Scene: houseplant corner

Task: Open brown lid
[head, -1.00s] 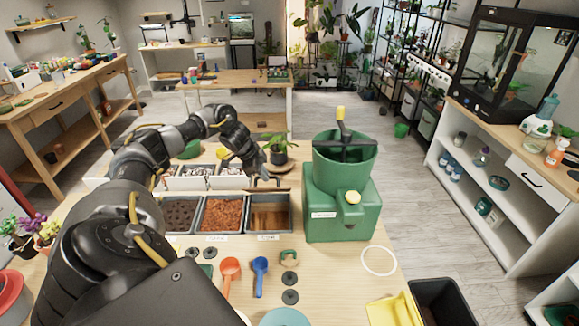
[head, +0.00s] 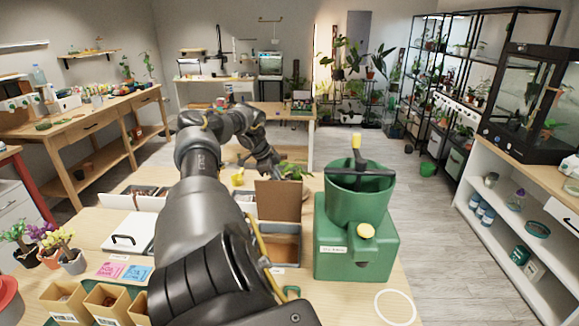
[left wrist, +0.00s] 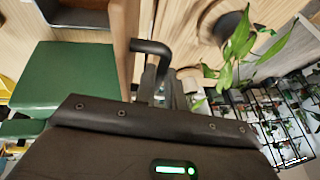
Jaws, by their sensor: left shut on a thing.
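The brown lid (head: 278,201) stands raised, roughly upright, at the back of its grey bin (head: 286,262) in the head view. The bin's inside shows partly below it; my left arm hides the left side. My left gripper (head: 266,170) is at the lid's top edge, shut on its black handle. In the left wrist view the lid (left wrist: 122,45) shows as a brown panel nearly edge-on. The black handle (left wrist: 152,47) sticks out from it towards my left gripper (left wrist: 165,88). My right gripper is not in view.
A green machine with a hopper (head: 358,235) stands close to the right of the bin. A leafy plant (head: 293,171) is just behind the lid. Small pots and brown boxes (head: 105,298) are at the left. The table's front right is fairly clear.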

